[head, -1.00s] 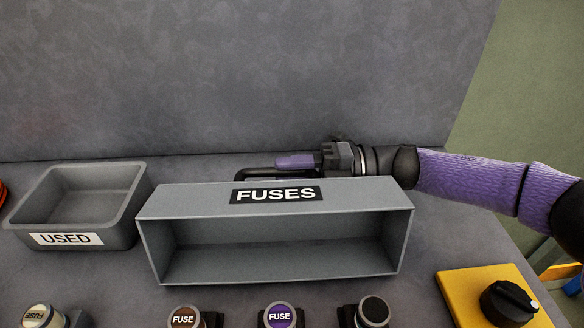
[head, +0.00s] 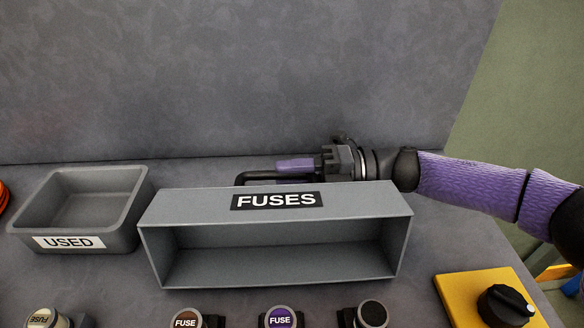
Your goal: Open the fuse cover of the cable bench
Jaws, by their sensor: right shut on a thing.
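The fuse cover (head: 180,212) is a grey hollow box with a black FUSES label, in the middle of the head view. Its open side faces me and its inside is empty. A black bar handle (head: 246,176) shows behind its far edge. My right gripper (head: 297,165) reaches in from the right behind the cover and is shut on this handle; the cover hides part of the grip. Several round fuse caps stand in front of the cover, among them a brown one (head: 186,319) and a purple one (head: 281,317). My left gripper is not in view.
A grey open tray labelled USED (head: 126,240) stands left of the cover and looks empty. A yellow plate with a black rotary knob (head: 506,305) is at the lower right. A grey upright panel (head: 250,80) rises close behind the cover and my right gripper.

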